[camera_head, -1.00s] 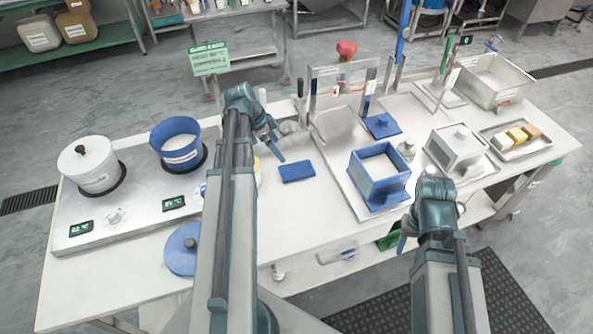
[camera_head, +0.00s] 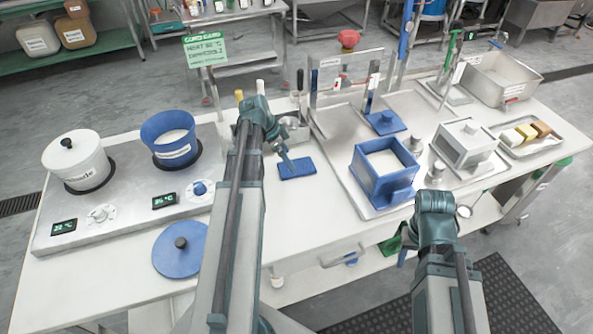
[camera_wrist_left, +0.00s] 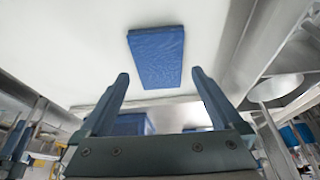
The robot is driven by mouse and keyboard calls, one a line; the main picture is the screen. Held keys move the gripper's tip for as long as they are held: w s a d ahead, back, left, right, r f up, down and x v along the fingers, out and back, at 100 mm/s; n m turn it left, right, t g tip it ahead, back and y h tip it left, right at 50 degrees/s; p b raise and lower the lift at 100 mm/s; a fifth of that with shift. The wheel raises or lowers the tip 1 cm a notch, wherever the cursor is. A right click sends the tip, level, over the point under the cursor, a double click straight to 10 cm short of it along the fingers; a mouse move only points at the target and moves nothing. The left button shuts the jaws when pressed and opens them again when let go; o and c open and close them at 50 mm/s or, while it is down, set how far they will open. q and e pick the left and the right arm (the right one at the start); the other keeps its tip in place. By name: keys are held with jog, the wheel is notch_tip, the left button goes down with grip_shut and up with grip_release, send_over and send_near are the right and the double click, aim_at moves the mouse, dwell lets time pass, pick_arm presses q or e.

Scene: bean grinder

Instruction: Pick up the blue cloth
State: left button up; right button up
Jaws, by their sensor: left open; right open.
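The blue cloth (camera_head: 297,168) lies flat, as a folded rectangle, on the white table in the head view. It also shows in the left wrist view (camera_wrist_left: 156,55), ahead of and between the fingertips. My left gripper (camera_head: 284,163) is just left of the cloth in the head view. In the left wrist view its two fingers (camera_wrist_left: 160,78) are spread apart with nothing between them; I cannot tell if they touch the cloth. My right gripper (camera_head: 404,250) is over the table's front edge at right, away from the cloth and holding nothing visible.
A blue square container (camera_head: 384,187) stands on a metal tray right of the cloth. A blue lid (camera_head: 180,250) lies at front left. A heater with a white pot (camera_head: 77,160) and a blue pot (camera_head: 171,138) is at left. The table in front of the cloth is clear.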

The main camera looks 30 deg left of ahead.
aim_at(296, 166)
pick_arm(q)
jog(key=b+x, duration=0.3)
jog(key=x, duration=0.1)
jog(key=shift+w+d+f, duration=0.1)
jog(key=shift+d+f, duration=0.05)
jog(key=shift+c, duration=0.2)
jog(key=c, duration=1)
jog(key=shift+r, duration=0.2)
